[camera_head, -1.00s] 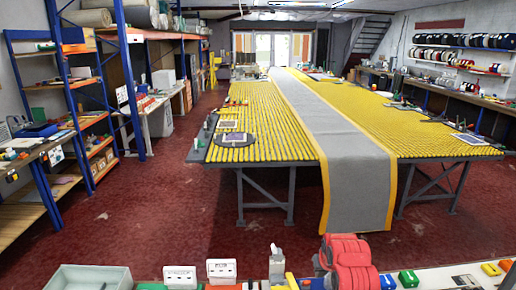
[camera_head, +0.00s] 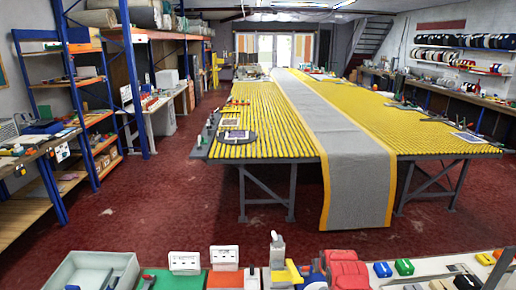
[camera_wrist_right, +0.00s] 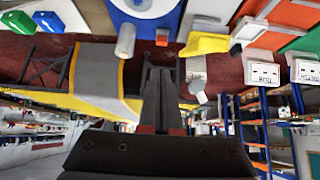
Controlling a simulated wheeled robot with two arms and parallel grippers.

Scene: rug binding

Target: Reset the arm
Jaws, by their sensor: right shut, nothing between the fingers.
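My right gripper (camera_wrist_right: 162,72) shows in the right wrist view as dark fingers pointing up the picture. The fingers are together and hold nothing. This view is upside down, with the near bench along its top. The fingertips appear apart from the bench items. My left gripper is not in view. In the head view I cannot make out either gripper's fingers.
The near bench carries a grey tray (camera_head: 62,268), a green mat (camera_head: 170,280), an orange mat (camera_head: 226,280), white boxes (camera_head: 224,257) and a yellow piece (camera_head: 286,272). A long slatted table (camera_head: 265,148) with a grey runner (camera_head: 357,180) stands beyond. Red floor (camera_head: 190,205) lies clear between.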

